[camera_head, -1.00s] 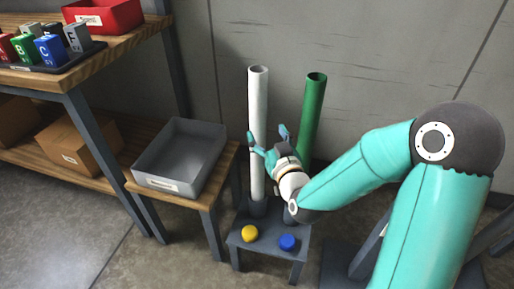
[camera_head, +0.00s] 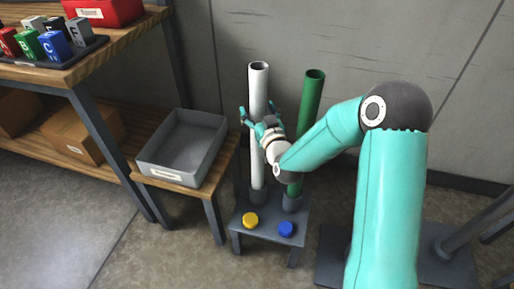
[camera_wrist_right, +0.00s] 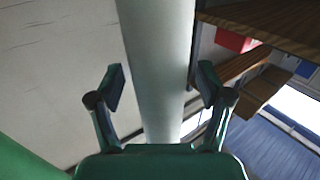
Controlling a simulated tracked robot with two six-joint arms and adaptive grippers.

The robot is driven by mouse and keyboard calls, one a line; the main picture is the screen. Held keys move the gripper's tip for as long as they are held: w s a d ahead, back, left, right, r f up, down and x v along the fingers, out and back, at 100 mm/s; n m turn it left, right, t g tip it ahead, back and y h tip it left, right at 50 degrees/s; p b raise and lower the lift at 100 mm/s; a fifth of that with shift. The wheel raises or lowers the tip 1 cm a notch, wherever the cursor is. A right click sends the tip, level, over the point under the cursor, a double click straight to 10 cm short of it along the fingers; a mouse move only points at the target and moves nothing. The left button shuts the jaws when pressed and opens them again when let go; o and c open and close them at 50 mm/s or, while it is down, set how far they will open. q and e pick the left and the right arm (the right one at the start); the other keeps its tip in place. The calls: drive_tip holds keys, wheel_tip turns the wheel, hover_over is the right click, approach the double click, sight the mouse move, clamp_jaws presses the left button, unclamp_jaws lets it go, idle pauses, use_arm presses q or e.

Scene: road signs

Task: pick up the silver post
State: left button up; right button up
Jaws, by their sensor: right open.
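The silver post (camera_head: 258,90) is a pale hollow tube standing upright in a socket on a small grey stand (camera_head: 247,237). My right gripper (camera_head: 258,115) is open at the post's middle height, with its fingers around the post in the head view. In the right wrist view the post (camera_wrist_right: 160,70) runs between the two open fingers (camera_wrist_right: 162,88), with a gap on each side. A green post (camera_head: 312,100) stands just right of the silver one, partly behind my right arm. My left gripper is not in view.
A yellow button (camera_head: 250,220) and a blue button (camera_head: 286,229) sit on the stand's front. A grey tray (camera_head: 165,178) rests on a low wooden table to the left. A shelf (camera_head: 120,47) with lettered blocks and a red bin (camera_head: 105,12) is further left. A wall stands behind.

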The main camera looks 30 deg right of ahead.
clamp_jaws()
drive_tip(key=shift+r, duration=0.15)
idle(0.4)
wheel_tip(320, 180, up, 20)
drive_tip(key=p, duration=0.4)
hover_over(258, 65)
idle(0.4)
